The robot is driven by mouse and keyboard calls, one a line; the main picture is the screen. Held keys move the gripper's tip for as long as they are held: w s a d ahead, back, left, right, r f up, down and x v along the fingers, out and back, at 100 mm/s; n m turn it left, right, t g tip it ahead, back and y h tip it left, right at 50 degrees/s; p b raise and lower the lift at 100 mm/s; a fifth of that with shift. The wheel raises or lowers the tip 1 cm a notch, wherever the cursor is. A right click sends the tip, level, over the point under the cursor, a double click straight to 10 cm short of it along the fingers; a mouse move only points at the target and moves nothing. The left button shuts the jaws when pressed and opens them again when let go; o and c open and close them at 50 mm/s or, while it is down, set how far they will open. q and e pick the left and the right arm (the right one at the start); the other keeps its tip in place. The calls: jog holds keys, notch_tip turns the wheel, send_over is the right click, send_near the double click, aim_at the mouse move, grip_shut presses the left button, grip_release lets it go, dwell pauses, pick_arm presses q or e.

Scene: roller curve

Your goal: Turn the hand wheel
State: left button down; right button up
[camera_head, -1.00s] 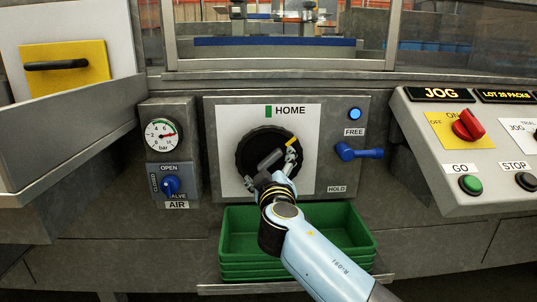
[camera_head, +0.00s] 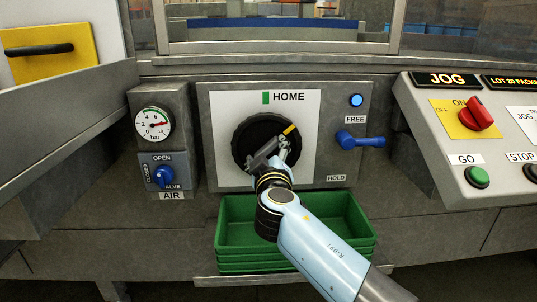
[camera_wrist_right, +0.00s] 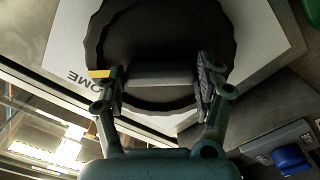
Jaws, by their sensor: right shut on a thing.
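The black hand wheel (camera_head: 240,148) sits on a white plate on the grey panel, with a raised grey bar across its middle. A yellow mark (camera_head: 289,129) is at the wheel's upper right. The green HOME mark (camera_head: 266,97) is on the plate above the wheel. My right gripper (camera_head: 270,156) is shut on the bar of the wheel. In the right wrist view, its fingers (camera_wrist_right: 160,84) are on both ends of the bar (camera_wrist_right: 160,74), with the yellow mark (camera_wrist_right: 99,73) beside the left finger. My left gripper is not in view.
A blue lever (camera_head: 360,141) points right between FREE and HOLD, below a lit blue lamp (camera_head: 356,100). The air valve (camera_head: 163,176) and gauge (camera_head: 152,123) are at left. Green trays (camera_head: 235,238) are below the wheel. A sloped control box (camera_head: 440,150) stands at right.

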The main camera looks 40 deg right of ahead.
jog(key=c, duration=0.5)
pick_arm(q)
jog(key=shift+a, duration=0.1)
pick_arm(e)
jog(key=shift+n, duration=1.3)
jog(key=n, duration=0.3)
jog(key=shift+n, duration=0.5)
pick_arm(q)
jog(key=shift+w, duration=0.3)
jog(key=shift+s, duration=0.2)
pick_arm(e)
jog(key=shift+n, duration=0.3)
